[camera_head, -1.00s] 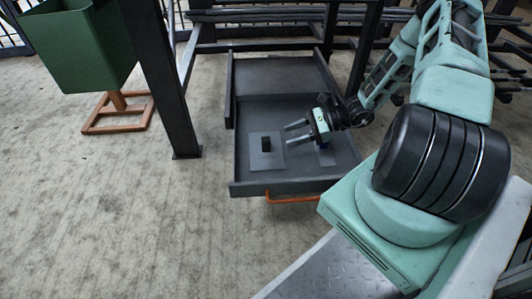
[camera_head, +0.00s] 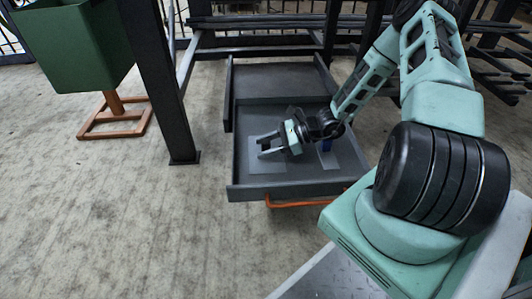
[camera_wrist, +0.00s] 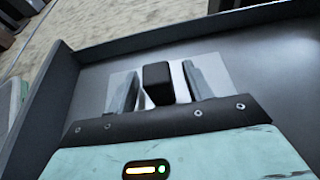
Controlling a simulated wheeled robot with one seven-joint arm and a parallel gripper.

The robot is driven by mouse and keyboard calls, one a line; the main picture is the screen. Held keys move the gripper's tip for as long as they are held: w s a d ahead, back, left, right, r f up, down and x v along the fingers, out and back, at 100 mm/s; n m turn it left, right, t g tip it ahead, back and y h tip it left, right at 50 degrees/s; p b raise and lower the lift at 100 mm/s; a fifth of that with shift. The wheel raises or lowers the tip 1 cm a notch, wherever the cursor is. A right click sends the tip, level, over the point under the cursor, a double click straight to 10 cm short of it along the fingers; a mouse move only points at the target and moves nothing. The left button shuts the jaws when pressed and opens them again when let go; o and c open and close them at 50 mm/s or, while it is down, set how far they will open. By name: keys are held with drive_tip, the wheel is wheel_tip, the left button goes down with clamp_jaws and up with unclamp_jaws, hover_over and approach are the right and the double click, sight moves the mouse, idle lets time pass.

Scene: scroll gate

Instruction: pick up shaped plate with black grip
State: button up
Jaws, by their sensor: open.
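The shaped plate (camera_head: 261,186) lies flat in the open grey drawer, a light grey sheet with a black grip standing on it. In the wrist view the black grip (camera_wrist: 158,82) stands between the two fingers of my gripper (camera_wrist: 158,86), which are open on either side of it. The plate (camera_wrist: 212,66) shows behind and beside the fingers. In the head view my gripper (camera_head: 265,149) is low over the plate and hides most of the grip.
A dark post (camera_head: 165,90) and a green bin (camera_head: 72,45) stand left.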

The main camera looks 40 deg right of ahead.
clamp_jaws()
drive_tip(key=shift+r, duration=0.15)
